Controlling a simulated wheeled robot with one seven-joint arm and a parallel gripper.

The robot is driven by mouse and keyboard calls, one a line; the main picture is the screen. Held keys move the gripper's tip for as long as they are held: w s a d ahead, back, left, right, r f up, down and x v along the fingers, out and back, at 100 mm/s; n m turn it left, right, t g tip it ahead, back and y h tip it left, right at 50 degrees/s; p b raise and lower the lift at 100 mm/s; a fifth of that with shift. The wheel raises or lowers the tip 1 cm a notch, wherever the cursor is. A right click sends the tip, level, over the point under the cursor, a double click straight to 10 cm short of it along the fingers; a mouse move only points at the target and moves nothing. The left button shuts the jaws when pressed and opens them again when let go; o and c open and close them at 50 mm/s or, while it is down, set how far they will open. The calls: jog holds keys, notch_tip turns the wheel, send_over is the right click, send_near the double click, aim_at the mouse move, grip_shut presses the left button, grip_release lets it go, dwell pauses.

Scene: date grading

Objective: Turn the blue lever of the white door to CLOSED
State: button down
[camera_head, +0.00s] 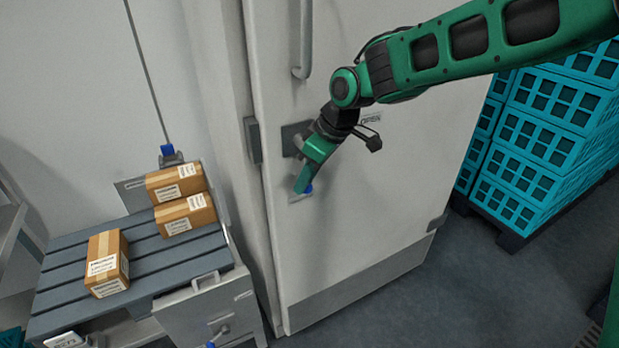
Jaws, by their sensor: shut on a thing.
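The white door (350,230) stands upright in the middle of the head view. Its blue lever (308,188) shows only as a small blue bit at the tip of my gripper (303,187). My gripper is shut on the lever, low on the left part of the door. The lever seems to point down, but the fingers hide most of it. A dark plate (292,137) sits behind my gripper. An "OPEN" label (371,118) is on the door to the right of my wrist. The CLOSED marking cannot be read.
A long grey door handle (304,40) is above. Three cardboard boxes (107,262) lie on a grey slatted pallet (60,272) at left. Another blue-topped device (169,155) is on the wall behind them. Teal crates (520,165) are stacked at right. The floor before the door is clear.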

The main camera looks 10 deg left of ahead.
jog(key=shift+s+f, duration=0.1)
jog(key=shift+f, duration=0.05)
jog(key=c, duration=1.8)
grip_release()
jog(key=shift+c, duration=0.2)
jog(key=shift+d+r, duration=0.2)
jog(key=shift+r, duration=0.4)
jog(key=w+v, duration=0.1)
jog(key=v, duration=0.8)
jog(key=shift+s+r, duration=0.3)
jog(key=shift+s, duration=0.2)
jog(key=shift+d, duration=0.1)
